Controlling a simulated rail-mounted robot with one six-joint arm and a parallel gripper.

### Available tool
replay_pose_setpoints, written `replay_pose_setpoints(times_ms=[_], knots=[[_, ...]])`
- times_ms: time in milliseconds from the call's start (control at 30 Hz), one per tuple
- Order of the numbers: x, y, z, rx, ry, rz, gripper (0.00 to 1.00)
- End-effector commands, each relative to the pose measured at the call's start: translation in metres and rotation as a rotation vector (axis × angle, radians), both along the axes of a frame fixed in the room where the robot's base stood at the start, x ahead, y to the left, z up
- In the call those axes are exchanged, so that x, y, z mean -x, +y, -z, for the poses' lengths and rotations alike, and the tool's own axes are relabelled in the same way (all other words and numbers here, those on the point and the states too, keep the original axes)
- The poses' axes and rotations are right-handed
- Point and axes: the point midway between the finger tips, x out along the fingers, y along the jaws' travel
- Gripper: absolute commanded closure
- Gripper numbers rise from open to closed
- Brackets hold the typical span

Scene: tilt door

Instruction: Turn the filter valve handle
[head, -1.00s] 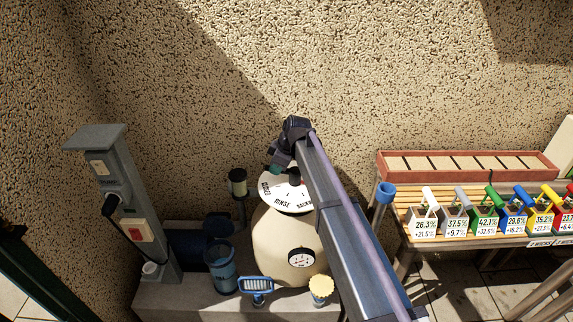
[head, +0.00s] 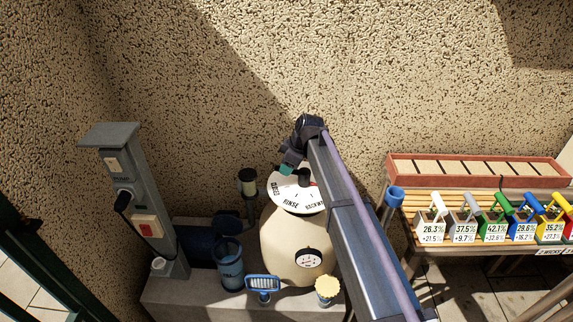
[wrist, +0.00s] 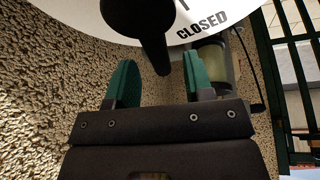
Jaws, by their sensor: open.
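The filter valve is a white dial plate (head: 297,197) with black labels on top of a cream tank (head: 290,245). The words RINSE and CLOSED can be read on it. Its black handle (wrist: 146,28) shows in the wrist view, reaching down toward the space between the fingers. My gripper (wrist: 157,85) is open, with one green pad on each side of the handle's end and gaps on both sides. In the head view my gripper (head: 289,166) is at the dial's far edge; my arm hides part of the dial's right side.
A grey power post (head: 140,200) stands at the left. A blue basket (head: 229,265), a blue-framed brush (head: 263,285) and a yellow-topped item (head: 327,287) stand in front of the tank. A slatted bench (head: 412,207) with labelled containers is at the right.

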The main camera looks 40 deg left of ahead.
Motion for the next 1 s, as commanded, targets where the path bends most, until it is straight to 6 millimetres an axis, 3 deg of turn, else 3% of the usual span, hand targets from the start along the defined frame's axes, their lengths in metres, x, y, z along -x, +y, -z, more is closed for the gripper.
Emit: replay_pose_setpoints(times_ms=[33,100,333,867,967,1000], knots=[[0.000,-0.005,-0.020,0.000,0.000,0.001,0.53],[-0.001,-0.011,-0.037,0.000,0.000,0.001,0.53],[-0.005,-0.031,-0.085,0.001,0.000,0.000,0.53],[-0.007,-0.035,-0.086,0.001,0.004,0.006,0.53],[-0.005,-0.038,-0.085,0.023,0.051,0.115,0.53],[0.002,-0.048,-0.084,0.053,0.086,0.205,0.53]])
